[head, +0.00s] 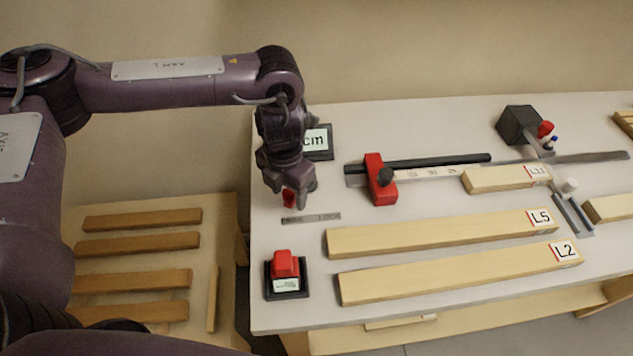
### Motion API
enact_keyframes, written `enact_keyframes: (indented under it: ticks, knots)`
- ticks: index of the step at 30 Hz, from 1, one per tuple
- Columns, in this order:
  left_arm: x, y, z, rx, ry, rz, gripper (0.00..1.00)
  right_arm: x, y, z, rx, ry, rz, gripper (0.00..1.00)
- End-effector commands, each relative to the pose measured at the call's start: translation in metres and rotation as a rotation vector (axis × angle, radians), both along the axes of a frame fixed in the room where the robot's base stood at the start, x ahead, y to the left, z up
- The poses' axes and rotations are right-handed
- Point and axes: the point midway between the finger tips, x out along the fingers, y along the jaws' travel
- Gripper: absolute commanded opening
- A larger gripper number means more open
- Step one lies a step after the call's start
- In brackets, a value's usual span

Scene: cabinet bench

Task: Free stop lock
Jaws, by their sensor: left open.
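The red stop block (376,181) sits across the black rail (430,162) and its pale scale strip (425,174), towards the rail's left end. My right gripper is not in view.
A display marked "cm" (317,141) stands behind my left gripper. A red button on a black base (285,270) is at the front left. Boards L5 (430,233) and L2 (450,270) lie in front of the rail. Board L11 (495,179) lies against it. A black box (518,125) stands at the back right.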

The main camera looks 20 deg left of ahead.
Motion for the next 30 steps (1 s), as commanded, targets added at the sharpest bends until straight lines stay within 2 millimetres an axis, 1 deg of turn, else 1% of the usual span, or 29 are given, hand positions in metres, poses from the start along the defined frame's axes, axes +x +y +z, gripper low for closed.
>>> enact_keyframes:
  ticks: [4, 7, 26, 30]
  knots:
    - [0.000, 0.000, 0.003, 0.000, -0.001, 0.000, 0.51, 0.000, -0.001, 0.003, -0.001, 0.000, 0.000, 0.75]
    - [0.000, 0.000, 0.011, 0.000, -0.001, 0.000, 0.51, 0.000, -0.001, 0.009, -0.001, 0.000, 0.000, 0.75]
    - [0.000, 0.000, 0.075, -0.001, -0.001, -0.001, 0.51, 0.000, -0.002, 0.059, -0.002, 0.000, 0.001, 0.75]
    - [0.000, 0.000, 0.089, -0.001, 0.000, 0.000, 0.51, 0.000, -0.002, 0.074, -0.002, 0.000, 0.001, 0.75]
